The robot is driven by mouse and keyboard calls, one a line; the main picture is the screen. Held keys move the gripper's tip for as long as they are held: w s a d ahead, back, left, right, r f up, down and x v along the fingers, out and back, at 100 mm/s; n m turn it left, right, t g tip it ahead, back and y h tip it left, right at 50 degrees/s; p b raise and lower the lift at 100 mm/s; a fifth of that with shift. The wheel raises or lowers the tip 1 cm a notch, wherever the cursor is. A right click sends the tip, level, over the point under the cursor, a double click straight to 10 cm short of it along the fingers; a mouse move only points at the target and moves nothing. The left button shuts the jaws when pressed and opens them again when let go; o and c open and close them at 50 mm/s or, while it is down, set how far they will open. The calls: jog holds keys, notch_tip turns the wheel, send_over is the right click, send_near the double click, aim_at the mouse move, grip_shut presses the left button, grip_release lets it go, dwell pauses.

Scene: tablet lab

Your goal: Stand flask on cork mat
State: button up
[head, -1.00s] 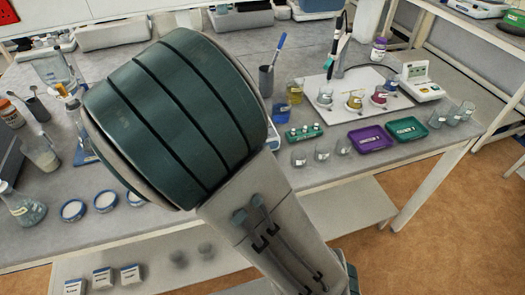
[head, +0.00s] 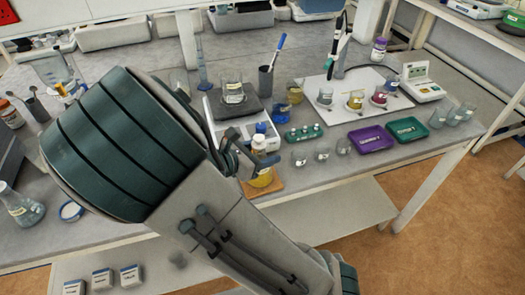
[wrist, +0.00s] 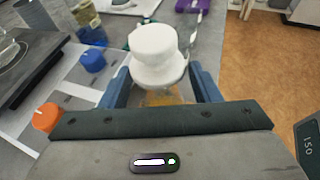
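The flask (head: 261,179) has a white cap and yellow liquid. It is upright at the cork mat (head: 276,188), a small tan square near the bench's front edge. I cannot tell whether its base touches the mat. My gripper (head: 257,160) is around the flask's upper part, its fingers on either side. In the wrist view the white cap (wrist: 155,45) stands between the two blue fingers, which appear closed on the glass below it. The cap hides most of the flask there, and the mat is hardly visible.
A balance (head: 219,125) carrying a beaker (head: 233,92) stands just behind the flask. A green vial rack (head: 303,133) and several small beakers stand to the right, with purple (head: 371,139) and green (head: 408,129) trays beyond. The bench's front edge is close.

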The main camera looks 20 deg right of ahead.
jog(key=shift+r, duration=0.25)
jog(key=v, duration=1.1)
jog(key=s+d+f+m+g+y, duration=0.1)
jog(key=s+d+m+g+y, duration=0.55)
jog(key=m, duration=0.25)
jog(key=s+d+r+m+t+y, duration=0.1)
jog(key=s+r+m+t+y, duration=0.3)
jog(key=m, duration=0.9)
jog(key=shift+d+r+t+y, duration=0.3)
jog(key=shift+r+y, duration=0.4)
jog(key=shift+y, duration=0.55)
jog(key=shift+s, duration=0.15)
